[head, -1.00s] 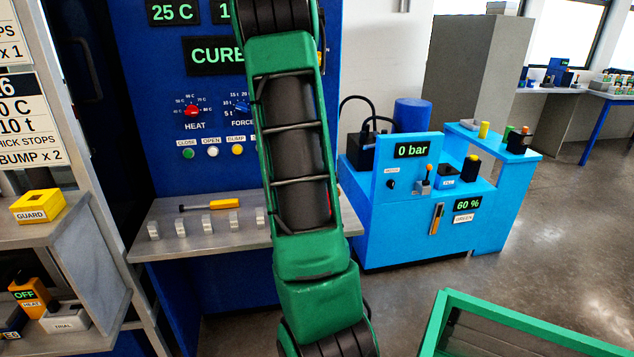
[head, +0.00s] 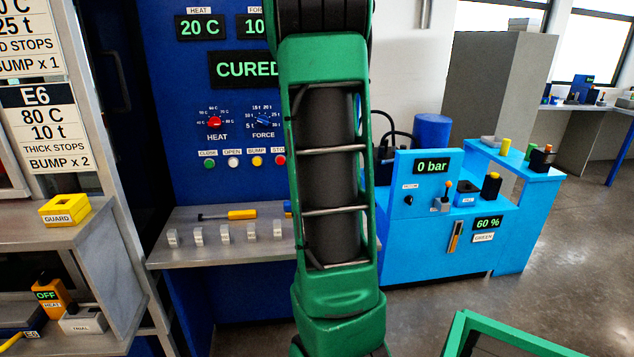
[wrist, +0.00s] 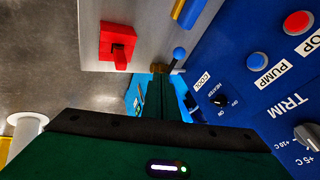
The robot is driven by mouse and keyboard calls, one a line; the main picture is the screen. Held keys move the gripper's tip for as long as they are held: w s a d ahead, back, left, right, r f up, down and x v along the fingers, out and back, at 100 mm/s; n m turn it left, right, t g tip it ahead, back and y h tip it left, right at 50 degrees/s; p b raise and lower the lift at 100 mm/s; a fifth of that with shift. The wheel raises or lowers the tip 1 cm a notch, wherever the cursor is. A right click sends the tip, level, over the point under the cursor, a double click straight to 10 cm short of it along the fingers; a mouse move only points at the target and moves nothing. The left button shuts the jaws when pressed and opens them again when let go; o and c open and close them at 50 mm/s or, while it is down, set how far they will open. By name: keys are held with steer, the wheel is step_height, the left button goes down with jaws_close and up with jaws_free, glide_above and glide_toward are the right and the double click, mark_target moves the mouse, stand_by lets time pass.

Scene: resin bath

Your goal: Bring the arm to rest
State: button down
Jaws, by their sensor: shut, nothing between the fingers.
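My arm's green links rise through the middle of the head view, in front of the blue press (head: 184,110). My gripper (wrist: 160,95) does not show in the head view. In the wrist view its dark green body fills the bottom, and its narrow fingers are together with nothing held. Just beyond the fingertips are a blue-knobbed lever (wrist: 179,53) and a blue panel (wrist: 240,75) with PUMP and TRIM labels. A red block (wrist: 117,45) sits on a grey surface to the upper left. I see no contact with these.
The press display (head: 246,69) reads CURED, partly covered by my arm. A grey shelf (head: 185,256) holds an orange-handled tool (head: 242,214). A light blue station (head: 415,258) stands right, a green-framed bin (head: 500,335) at lower right. A guard block (head: 64,209) is left.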

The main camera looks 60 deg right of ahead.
steer(key=s+a+n+y, duration=0.2)
steer(key=s+a+n, duration=0.2)
steer(key=a, duration=0.8)
steer(key=s+a+n+y, duration=0.2)
steer(key=s+a+n, duration=0.3)
steer(key=a+n, duration=0.3)
steer(key=s+a+n+y, duration=0.3)
steer(key=s+a+n, duration=0.2)
steer(key=a, duration=1.1)
steer(key=shift+a+f+n+g, duration=0.15)
steer(key=shift+f+n+g, duration=0.25)
steer(key=shift+n, duration=0.7)
steer(key=shift+s, duration=0.1)
steer(key=shift+w+f, duration=0.2)
steer(key=shift+w, duration=0.45)
